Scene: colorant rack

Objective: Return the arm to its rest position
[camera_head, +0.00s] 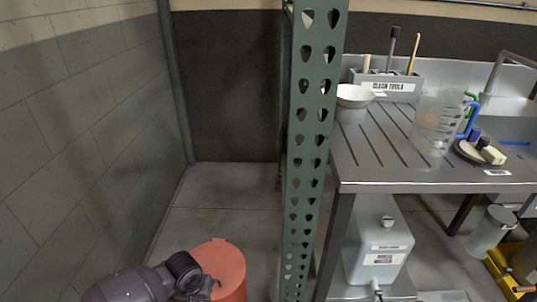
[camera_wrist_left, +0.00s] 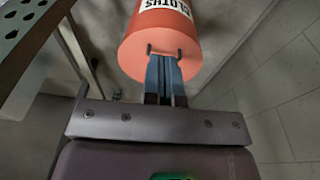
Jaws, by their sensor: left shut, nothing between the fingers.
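My left gripper (camera_wrist_left: 165,68) is shut and empty in the left wrist view, its blue fingers side by side. The fingers overlap the red bin (camera_wrist_left: 138,55) in that view; I cannot tell how far apart they are in depth. In the head view my left arm (camera_head: 135,286) comes in at the bottom left, beside the red bin (camera_head: 222,264). The fingers cannot be made out there. My right arm and gripper are not in view.
A green perforated rack post (camera_head: 297,185) stands right of the bin. A steel bench (camera_head: 375,160) holds a white bowl (camera_head: 354,96), a clear jug (camera_head: 433,122) and a tool holder (camera_head: 400,84). A block wall (camera_head: 85,130) bounds the left. Floor behind the bin is clear.

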